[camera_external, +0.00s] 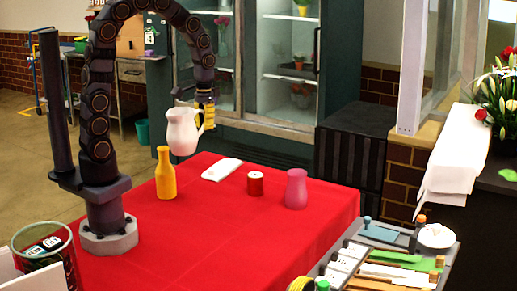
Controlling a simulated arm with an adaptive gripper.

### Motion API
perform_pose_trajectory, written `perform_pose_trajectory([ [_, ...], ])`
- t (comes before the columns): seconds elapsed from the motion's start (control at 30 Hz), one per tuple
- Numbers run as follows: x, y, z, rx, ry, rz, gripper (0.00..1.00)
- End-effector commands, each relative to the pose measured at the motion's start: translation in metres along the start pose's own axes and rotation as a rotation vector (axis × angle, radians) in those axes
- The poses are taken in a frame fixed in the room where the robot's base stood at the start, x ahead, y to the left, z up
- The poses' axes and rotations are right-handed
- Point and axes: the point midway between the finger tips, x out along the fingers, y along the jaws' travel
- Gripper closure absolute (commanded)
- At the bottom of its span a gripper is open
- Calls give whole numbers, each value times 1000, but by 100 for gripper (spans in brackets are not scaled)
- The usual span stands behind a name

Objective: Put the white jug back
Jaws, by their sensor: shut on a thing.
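The white jug (183,133) hangs in the air above the red table, upright as far as I can see. My gripper (206,122) is shut on the jug at its right side, where the handle is. The fingers partly cover the handle, so the exact grip is hard to see. The jug is apart from the tabletop and appears above and behind the yellow bottle (166,176).
On the red table (215,235) stand a red spool-like can (255,184), a pink vase (296,189) and a folded white cloth (222,169). A tool tray (385,262) is at the front right. The table's front middle is clear.

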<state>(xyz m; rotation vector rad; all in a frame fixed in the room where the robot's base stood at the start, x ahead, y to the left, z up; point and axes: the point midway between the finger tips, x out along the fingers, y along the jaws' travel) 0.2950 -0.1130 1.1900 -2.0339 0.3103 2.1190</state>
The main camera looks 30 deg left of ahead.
Motion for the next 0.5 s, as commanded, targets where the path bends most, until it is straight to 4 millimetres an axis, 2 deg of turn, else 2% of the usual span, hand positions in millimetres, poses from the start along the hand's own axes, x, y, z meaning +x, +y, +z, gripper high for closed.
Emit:
perform_pose_trajectory([
  [0.03,3,-2,14,-44,-2,2,100],
  [0.2,10,-5,44,-154,0,8,100],
  [0.5,18,-4,74,-251,1,14,100],
])
